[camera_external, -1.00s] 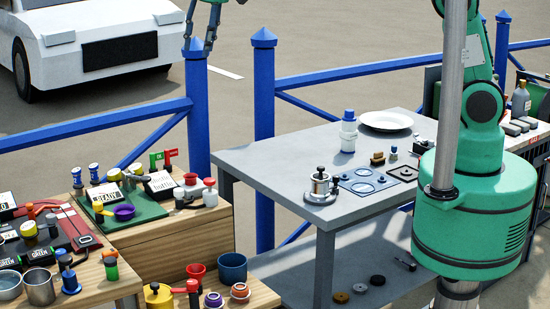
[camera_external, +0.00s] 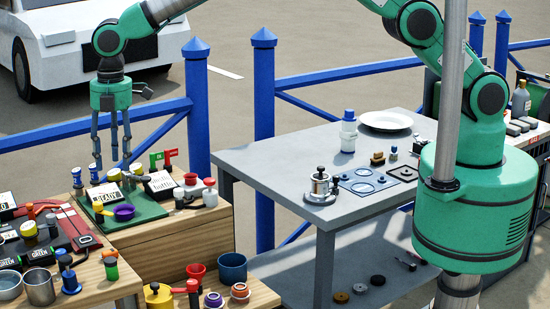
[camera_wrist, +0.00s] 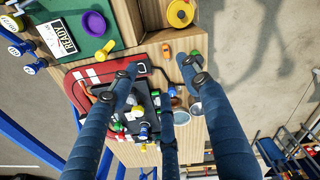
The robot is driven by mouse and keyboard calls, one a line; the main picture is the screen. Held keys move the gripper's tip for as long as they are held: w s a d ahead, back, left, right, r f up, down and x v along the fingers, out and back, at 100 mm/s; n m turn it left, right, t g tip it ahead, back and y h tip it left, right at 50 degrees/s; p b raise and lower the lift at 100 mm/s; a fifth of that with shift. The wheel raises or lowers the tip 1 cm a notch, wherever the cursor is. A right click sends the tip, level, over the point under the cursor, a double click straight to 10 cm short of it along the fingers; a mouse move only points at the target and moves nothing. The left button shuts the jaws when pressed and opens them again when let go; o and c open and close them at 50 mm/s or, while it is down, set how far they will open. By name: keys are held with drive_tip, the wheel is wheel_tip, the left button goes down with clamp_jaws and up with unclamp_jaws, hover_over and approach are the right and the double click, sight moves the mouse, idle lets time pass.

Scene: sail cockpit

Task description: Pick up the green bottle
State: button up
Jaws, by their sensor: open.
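I cannot pick out a green bottle for certain. A small upright green piece with an orange top (camera_external: 110,267) stands at the front of the left wooden bench in the outside view and may be it. My gripper (camera_external: 112,165) hangs above the back of that bench, fingers pointing down, apart and empty. In the wrist view its fingers (camera_wrist: 162,82) are spread over the red tray (camera_wrist: 80,76). Small green items show there between the fingers, too small to identify, and the fingers hide part of the bench.
A green board (camera_external: 150,211) carries a purple bowl (camera_external: 124,212) and label cards. Cups, a blue pot (camera_external: 232,267) and a metal cup (camera_external: 39,287) crowd the bench. A blue fence (camera_external: 197,110) runs behind. The grey table (camera_external: 250,160) stands to the right.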

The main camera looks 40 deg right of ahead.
sight(110, 260)
drive_tip(key=s+a+f+n, duration=0.2)
drive_tip(key=s+a+f, duration=0.5)
drive_tip(key=s+f, duration=0.1)
drive_tip(key=shift+s+a+f+n+h+p, duration=0.3)
drive_tip(key=shift+s+f+n, duration=0.1)
drive_tip(key=shift+s, duration=0.3)
drive_tip(key=shift+f, duration=4.3)
drive_tip(key=shift+f, duration=0.15)
drive_tip(key=shift+f, duration=2.45)
clamp_jaws()
